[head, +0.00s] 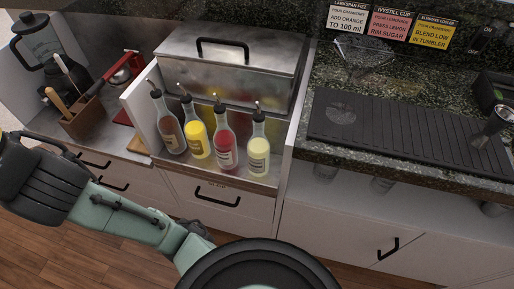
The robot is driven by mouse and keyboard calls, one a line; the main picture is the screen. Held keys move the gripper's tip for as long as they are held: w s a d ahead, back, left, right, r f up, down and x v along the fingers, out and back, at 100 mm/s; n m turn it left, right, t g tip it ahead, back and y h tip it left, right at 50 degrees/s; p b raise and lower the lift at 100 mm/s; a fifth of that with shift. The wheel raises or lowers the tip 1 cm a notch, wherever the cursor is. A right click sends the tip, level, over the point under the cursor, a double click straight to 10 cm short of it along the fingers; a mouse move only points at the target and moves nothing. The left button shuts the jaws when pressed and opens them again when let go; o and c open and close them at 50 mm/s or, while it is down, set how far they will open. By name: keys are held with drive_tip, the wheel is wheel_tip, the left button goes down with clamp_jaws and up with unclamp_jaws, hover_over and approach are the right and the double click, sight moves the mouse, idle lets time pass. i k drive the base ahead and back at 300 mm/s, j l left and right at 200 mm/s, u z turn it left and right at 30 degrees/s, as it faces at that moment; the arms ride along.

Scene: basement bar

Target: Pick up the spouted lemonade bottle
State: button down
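Several spouted bottles stand upright in a row on the low counter ledge. From left to right they hold brownish liquid (171,132), bright yellow liquid (197,139), red liquid (225,151) and pale yellow liquid (258,155). Each has a dark neck and a thin pour spout. The labels are too small to read, so I cannot tell for sure which yellow one is the lemonade bottle. My arm crosses the lower left of the head view, apart from the bottles. My gripper is not in view.
A steel lidded bin (232,65) stands right behind the bottles. A white divider (295,120) rises to their right. A blender (38,42) and a wooden utensil holder (82,117) are at left. A black ribbed mat (400,125) and a metal jigger (497,122) lie right.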

sight(258, 147)
drive_tip(key=k+l+z, duration=0.1)
drive_tip(key=z, duration=0.35)
drive_tip(key=k+l+z, duration=0.2)
drive_tip(key=z, duration=0.3)
drive_tip(key=k+l, duration=0.05)
